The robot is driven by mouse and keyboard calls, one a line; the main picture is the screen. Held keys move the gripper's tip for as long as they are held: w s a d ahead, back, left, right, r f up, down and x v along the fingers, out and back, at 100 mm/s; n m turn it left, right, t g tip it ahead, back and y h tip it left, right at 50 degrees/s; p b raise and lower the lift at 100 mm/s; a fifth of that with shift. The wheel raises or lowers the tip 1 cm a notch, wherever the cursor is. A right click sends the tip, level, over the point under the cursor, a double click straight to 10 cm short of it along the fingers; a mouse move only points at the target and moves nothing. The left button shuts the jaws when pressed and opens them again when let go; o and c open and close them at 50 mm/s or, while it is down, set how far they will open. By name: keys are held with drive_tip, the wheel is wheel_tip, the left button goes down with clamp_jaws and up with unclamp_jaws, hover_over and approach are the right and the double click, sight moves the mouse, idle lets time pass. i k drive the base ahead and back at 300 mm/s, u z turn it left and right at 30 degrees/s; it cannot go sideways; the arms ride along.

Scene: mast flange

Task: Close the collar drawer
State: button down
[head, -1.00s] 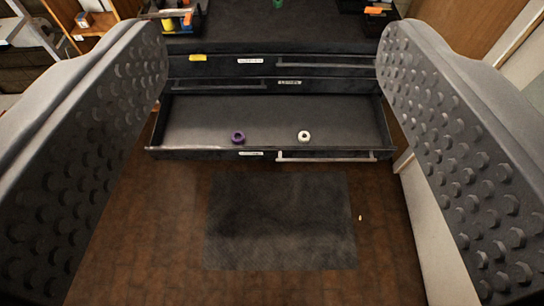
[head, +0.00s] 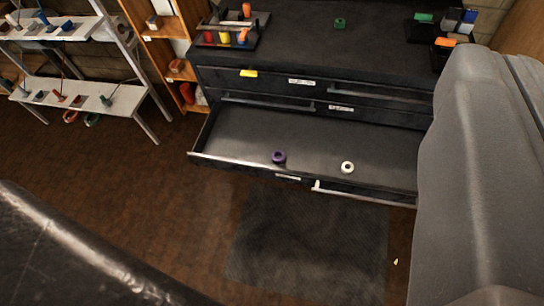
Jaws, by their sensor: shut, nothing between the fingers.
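The black cabinet's lowest visible drawer (head: 240,132) is pulled out and holds a purple ring (head: 279,157) and a white ring (head: 347,167) near its front edge. I take it for the collar drawer; its label (head: 288,177) is too small to read. A bright bar handle (head: 360,195) runs along the right part of its front. My gripper (head: 508,62) fills the right edge of the head view, shut and empty. It covers the drawer's right end; I cannot tell its distance from the drawer front.
The drawers above (head: 300,84) look shut. Trays of small parts (head: 232,36) and a green ring (head: 340,23) sit on the cabinet top. A rack (head: 75,97) stands at the left.

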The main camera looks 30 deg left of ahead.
sight(243, 139)
drive_tip(key=z, duration=0.05)
drive_tip(key=i, duration=1)
drive_tip(key=u, duration=0.4)
